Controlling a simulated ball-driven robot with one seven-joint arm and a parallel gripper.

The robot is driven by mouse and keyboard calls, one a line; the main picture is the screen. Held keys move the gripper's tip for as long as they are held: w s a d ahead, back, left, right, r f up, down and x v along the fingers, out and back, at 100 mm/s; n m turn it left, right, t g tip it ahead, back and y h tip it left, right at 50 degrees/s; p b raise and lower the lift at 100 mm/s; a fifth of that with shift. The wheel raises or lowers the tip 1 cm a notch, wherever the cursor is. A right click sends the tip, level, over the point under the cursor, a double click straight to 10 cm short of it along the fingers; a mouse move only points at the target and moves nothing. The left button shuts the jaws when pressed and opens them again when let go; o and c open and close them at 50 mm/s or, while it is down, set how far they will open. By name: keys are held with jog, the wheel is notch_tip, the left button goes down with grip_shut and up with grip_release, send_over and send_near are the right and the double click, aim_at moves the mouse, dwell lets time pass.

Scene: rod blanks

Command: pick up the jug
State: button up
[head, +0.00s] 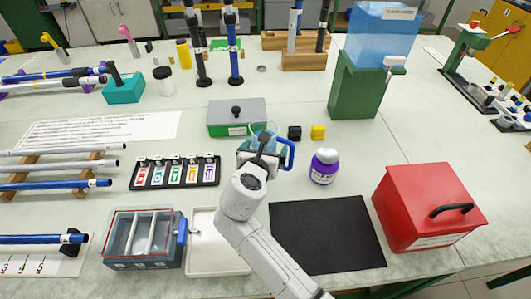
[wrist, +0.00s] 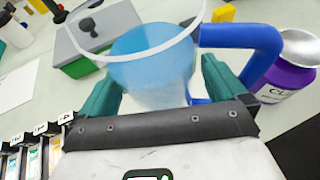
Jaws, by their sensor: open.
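The jug is clear with blue contents and a blue handle; its handle (head: 290,156) shows at the middle of the head view, while my wrist hides much of its body. In the wrist view the jug (wrist: 150,62) stands upright directly ahead. My gripper (head: 262,152) is open at the jug. In the wrist view my gripper (wrist: 158,88) has one teal finger on each side of the jug's body. The right finger appears to be between the body and the handle. I cannot tell whether either finger touches the jug.
A grey-and-green box (head: 237,116) stands just behind the jug. A purple jar (head: 324,167) is close on the right, with black (head: 294,132) and yellow (head: 318,131) blocks behind. A black rack (head: 176,171) lies left. The dark mat (head: 325,238) in front is clear.

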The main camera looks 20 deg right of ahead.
jog(key=shift+c, duration=0.3)
jog(key=shift+w+r, duration=0.1)
jog(key=c, duration=1.4)
